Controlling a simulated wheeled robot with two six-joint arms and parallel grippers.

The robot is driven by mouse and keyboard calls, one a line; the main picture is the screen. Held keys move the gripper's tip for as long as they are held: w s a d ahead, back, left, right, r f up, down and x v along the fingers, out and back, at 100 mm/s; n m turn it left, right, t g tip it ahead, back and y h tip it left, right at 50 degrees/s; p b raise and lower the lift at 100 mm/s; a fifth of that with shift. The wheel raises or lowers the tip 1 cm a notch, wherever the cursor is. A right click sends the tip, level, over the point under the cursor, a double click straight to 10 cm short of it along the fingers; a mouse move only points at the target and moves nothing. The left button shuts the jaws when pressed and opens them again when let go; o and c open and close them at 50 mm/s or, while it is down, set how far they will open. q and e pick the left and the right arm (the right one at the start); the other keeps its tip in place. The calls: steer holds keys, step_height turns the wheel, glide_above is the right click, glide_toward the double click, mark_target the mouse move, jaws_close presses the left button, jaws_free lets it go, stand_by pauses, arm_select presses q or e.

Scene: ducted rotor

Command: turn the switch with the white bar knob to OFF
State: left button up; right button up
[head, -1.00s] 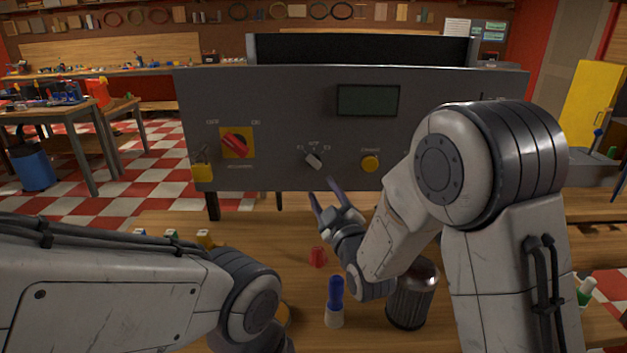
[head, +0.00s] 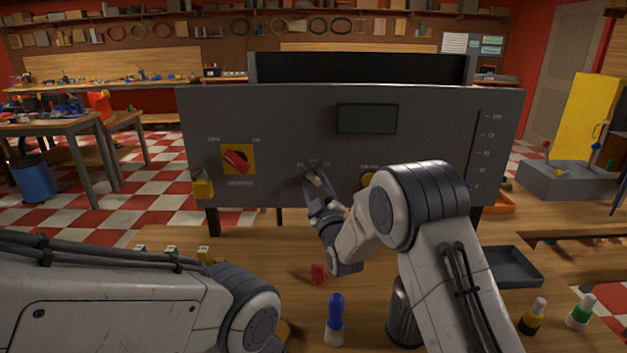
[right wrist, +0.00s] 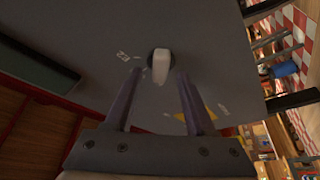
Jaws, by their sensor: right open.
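The switch with the white bar knob (right wrist: 161,66) sits on the grey control panel (head: 290,120), left of the yellow button. In the head view the knob (head: 316,180) is partly hidden by my right gripper (head: 320,182). In the right wrist view the gripper (right wrist: 157,78) is open, with one finger on each side of the near end of the knob. I cannot tell whether a finger touches it. The bar points roughly along the fingers in that view. Small printed marks surround the knob, including E2. My left gripper is out of view.
A red rotary switch (head: 237,161) on a yellow plate and a yellow padlock (head: 203,188) are left on the panel. The yellow button (head: 367,180) is close right of my gripper.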

steer(key=shift+w+a+r, duration=0.15)
steer(key=shift+w, duration=0.3)
jaws_close()
steer(key=shift+b, duration=0.35)
steer(key=m+h+b, duration=0.1)
steer(key=m+b, duration=0.2)
steer(key=m+t+h+b, duration=0.1)
steer(key=m+b, duration=0.2)
steer(key=m+t+h+b, duration=0.1)
steer(key=m+b, duration=0.2)
steer(key=b, duration=0.1)
steer(key=shift+f+h, duration=0.25)
steer(key=shift+h, duration=0.15)
steer(key=shift+r+m+h+b, duration=0.2)
steer(key=shift+m+h+b, duration=0.95)
steer(key=shift+m, duration=0.65)
steer(key=shift+r, duration=0.1)
jaws_free()
